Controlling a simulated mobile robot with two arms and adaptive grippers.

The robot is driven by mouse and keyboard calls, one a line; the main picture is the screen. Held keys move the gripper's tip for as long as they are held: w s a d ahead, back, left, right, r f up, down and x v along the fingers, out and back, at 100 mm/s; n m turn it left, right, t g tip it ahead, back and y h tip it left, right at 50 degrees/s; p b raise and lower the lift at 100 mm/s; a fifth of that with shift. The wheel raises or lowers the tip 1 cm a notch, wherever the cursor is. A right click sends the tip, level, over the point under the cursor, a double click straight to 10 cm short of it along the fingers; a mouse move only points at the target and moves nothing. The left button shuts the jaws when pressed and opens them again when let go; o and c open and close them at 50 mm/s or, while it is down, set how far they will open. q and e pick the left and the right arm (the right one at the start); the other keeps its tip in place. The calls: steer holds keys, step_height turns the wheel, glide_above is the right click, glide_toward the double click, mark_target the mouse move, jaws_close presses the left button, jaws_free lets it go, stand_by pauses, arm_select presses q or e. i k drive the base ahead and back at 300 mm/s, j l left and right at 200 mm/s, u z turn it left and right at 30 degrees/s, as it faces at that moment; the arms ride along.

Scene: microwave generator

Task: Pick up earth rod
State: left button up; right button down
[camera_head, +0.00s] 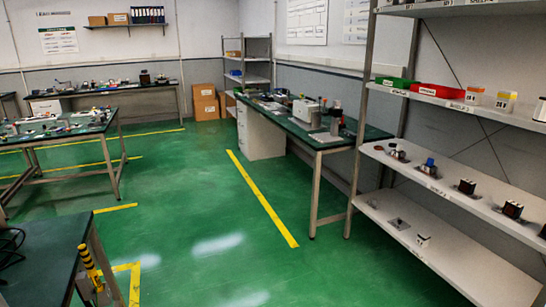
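A yellow rod-like thing with dark bands (89,268) stands slightly tilted beside the near left table at the bottom left. It may be the earth rod, but it is too small to be sure. Its lower end is hard to make out. Neither of my grippers is in view.
The near left table (45,262) has a dark top with a black cable (10,245). A workbench (318,143) and a shelf rack (455,190) with small parts line the right. Another table (60,130) stands left. The green floor (195,220) between them is clear.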

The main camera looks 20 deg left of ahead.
mark_target(84, 254)
steer(key=i+j+u, duration=0.25)
steer(key=i+u, duration=0.6)
steer(key=i, duration=0.15)
steer(key=i+u, duration=0.4)
steer(key=i, duration=0.15)
steer(key=i+z, duration=0.2)
steer(key=i, duration=0.65)
steer(key=i+z, duration=0.25)
steer(key=i, duration=0.55)
steer(key=i+u, duration=0.15)
steer(key=u, duration=0.35)
steer(key=i+u, duration=0.1)
steer(key=u, duration=0.4)
steer(key=i+l+u, duration=0.1)
steer(key=u, duration=0.35)
